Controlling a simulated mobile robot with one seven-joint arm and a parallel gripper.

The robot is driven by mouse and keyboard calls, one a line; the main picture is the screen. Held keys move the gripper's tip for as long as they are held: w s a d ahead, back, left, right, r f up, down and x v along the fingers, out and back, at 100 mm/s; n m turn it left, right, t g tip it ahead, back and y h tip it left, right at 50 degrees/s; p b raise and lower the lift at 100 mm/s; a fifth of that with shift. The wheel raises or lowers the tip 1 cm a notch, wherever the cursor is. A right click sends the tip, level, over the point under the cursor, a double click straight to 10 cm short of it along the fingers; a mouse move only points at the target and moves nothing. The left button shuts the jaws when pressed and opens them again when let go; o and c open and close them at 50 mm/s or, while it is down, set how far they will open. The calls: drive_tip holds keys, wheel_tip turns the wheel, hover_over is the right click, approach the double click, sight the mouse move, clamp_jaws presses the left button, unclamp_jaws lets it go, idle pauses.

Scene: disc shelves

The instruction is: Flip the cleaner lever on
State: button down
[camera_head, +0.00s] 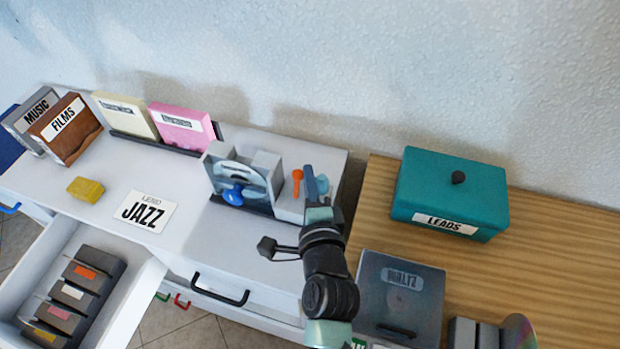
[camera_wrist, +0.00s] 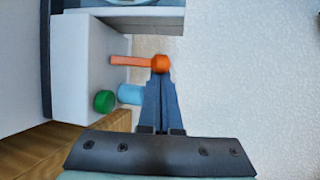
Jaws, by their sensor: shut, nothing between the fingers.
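The cleaner (camera_head: 285,208) is a pale grey machine at the right end of the white cabinet, with a disc standing in its slot and a blue knob (camera_head: 232,195) in front. Its orange lever (camera_head: 297,180) has a round tip and stands on the right part of the cleaner. In the wrist view the lever (camera_wrist: 130,61) sticks out sideways from the white side wall, ending in an orange ball. My gripper (camera_head: 309,172) is shut and empty beside the lever. In the wrist view its blue fingertips (camera_wrist: 160,78) are at the ball; I cannot tell whether they touch.
A green button (camera_wrist: 104,101) and a light blue cylinder (camera_wrist: 130,94) sit on the same wall, close to my fingers. A teal LEADS box (camera_head: 450,195) and a grey WALTZ case (camera_head: 400,300) are on the wooden surface. An open drawer (camera_head: 140,300) juts out at left.

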sight(301, 178)
drive_tip(key=b, duration=0.1)
drive_tip(key=t+b, duration=0.1)
drive_tip(key=b, duration=0.1)
drive_tip(key=shift+s+a+f+n, duration=0.2)
drive_tip(key=shift+s+f+n, duration=0.1)
drive_tip(key=shift+s+f, duration=0.05)
drive_tip(key=shift+s+r+t+b, duration=0.1)
drive_tip(key=shift+t+b, duration=0.3)
drive_tip(key=shift+b, duration=0.1)
drive_tip(key=shift+s+a+r+b, duration=0.1)
drive_tip(key=shift+s+r+b, duration=0.05)
drive_tip(key=shift+s+b, duration=0.25)
drive_tip(key=shift+s+a+b, duration=0.1)
drive_tip(key=shift+s+b, duration=0.1)
drive_tip(key=shift+b, duration=0.5)
drive_tip(key=shift+s+a+f+n+t+b, duration=0.25)
drive_tip(key=shift+s+n+t+b, duration=0.25)
drive_tip(key=shift+b, duration=0.65)
drive_tip(key=shift+w+r, duration=0.1)
drive_tip(key=shift+r, duration=0.2)
drive_tip(key=shift+s+d+f, duration=0.15)
drive_tip(key=shift+s+f, duration=0.05)
drive_tip(key=shift+s, duration=0.25)
drive_tip(key=s+d+b, duration=0.1)
drive_tip(key=s+b, duration=0.3)
drive_tip(key=s, duration=0.8)
drive_tip(key=shift+d+f+b, duration=0.15)
drive_tip(key=shift+f+b, duration=0.15)
drive_tip(key=shift+f, duration=0.1)
